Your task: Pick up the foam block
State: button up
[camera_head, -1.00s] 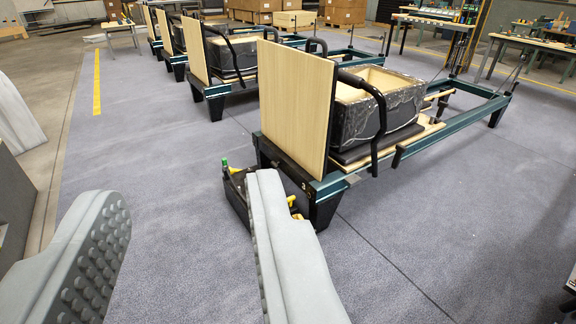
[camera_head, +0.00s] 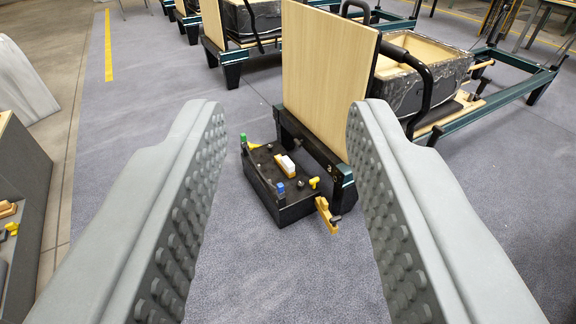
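A small white-topped block (camera_head: 287,164) with a tan lower part lies on top of a black tool box (camera_head: 262,182) on the floor. It may be the foam block, but it is too small to tell its material. My gripper (camera_head: 287,112) is open and empty, its two grey studded fingers wide apart.
The box stands close against the end of the nearest reformer, below its upright wooden board (camera_head: 325,75). A yellow-tan wooden piece (camera_head: 326,214) sticks out at its right. More reformers stand behind. Grey floor (camera_head: 275,285) is clear in front. A grey bench (camera_head: 22,190) is at left.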

aim_at(288, 164)
jog(key=i+l+u, duration=0.1)
jog(key=i+l, duration=0.35)
jog(key=i, duration=0.25)
jog(key=i+l, duration=0.45)
jog(key=i, duration=0.2)
jog(key=i+l+u, duration=0.15)
jog(key=i+l, duration=0.35)
jog(key=i, duration=0.2)
